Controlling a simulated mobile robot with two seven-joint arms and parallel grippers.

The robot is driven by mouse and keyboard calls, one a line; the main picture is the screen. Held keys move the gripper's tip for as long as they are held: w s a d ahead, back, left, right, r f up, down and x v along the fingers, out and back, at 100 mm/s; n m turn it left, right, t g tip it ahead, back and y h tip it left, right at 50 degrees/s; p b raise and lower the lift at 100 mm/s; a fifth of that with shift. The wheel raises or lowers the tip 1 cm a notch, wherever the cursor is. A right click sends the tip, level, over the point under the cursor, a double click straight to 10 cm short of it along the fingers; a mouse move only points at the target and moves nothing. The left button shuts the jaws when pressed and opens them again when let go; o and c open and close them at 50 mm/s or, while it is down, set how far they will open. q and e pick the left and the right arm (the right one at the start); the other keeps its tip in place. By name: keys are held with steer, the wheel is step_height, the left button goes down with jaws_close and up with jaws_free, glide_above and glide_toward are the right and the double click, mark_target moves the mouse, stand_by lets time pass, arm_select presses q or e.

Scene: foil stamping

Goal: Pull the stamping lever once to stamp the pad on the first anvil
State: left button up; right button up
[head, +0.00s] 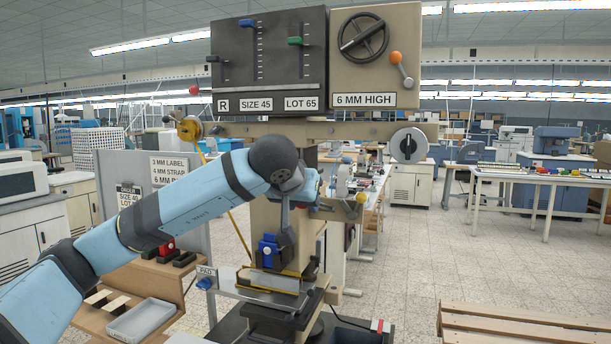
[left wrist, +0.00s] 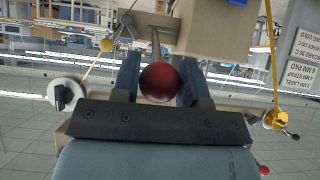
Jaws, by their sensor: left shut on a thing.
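The foil stamping machine (head: 268,60) stands at the centre of the head view. My left gripper (head: 308,190) is in front of its column, below the crossbeam, and partly hidden by my own wrist. In the left wrist view the two blue fingers of my left gripper (left wrist: 160,85) are shut on a dark red ball knob (left wrist: 160,82) at the end of a thin grey rod. This looks like the stamping lever. Lower down, a flat plate with a yellow edge (head: 270,281) sits under a blue block (head: 268,250). I cannot make out the pad there. My right gripper is not in view.
A wooden bench (head: 130,315) with a grey tray (head: 143,318) stands at lower left, beside a label board (head: 130,170). A slatted wooden pallet (head: 520,328) lies at lower right. The tiled floor right of the machine is mostly clear.

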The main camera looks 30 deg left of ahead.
arm_select(q)
steer(key=f, duration=0.1)
steer(key=f+b, duration=0.1)
steer(key=shift+s+d+f, duration=0.1)
steer(key=shift+s+f, duration=0.3)
steer(key=shift+s+f+b, duration=0.2)
steer(key=shift+f+b, duration=1.2)
steer(key=shift+f, duration=0.2)
